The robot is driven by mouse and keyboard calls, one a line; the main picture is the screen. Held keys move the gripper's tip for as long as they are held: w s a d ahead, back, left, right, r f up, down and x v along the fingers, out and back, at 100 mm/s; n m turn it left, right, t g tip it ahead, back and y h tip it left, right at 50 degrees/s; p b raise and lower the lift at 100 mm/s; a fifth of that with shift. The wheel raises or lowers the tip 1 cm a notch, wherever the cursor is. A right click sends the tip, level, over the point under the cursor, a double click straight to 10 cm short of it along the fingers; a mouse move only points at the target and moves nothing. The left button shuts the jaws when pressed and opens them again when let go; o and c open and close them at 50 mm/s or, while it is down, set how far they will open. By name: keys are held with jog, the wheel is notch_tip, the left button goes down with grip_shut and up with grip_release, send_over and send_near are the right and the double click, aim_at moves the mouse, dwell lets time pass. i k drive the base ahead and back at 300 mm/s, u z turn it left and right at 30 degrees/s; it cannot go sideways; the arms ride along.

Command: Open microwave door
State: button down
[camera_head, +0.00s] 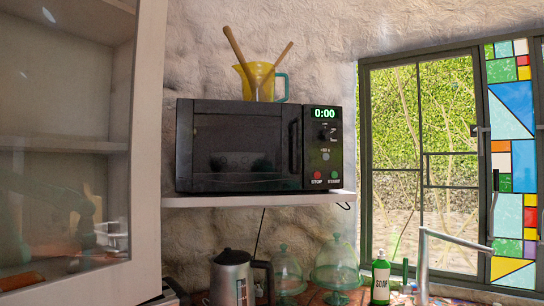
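The black microwave (258,148) sits on a white wall shelf in the middle of the head view. Its dark glass door (240,150) looks closed. The vertical door handle (294,147) is at the door's right side, beside the control panel (323,148). The panel shows a green 0:00, with a red stop and a green start button below. My gripper is not in view.
A yellow pitcher (259,82) with wooden utensils stands on the microwave. The white shelf (262,200) holds the microwave. A glass-door cabinet (146,140) is close at left. Below are a kettle (232,277), glass domes (337,262), a soap bottle (381,280) and a faucet (424,258).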

aim_at(290, 177)
jog(key=z, duration=0.55)
jog(key=k, duration=1.4)
jog(key=u, duration=0.6)
jog(key=i, duration=1)
jog(key=z, duration=0.05)
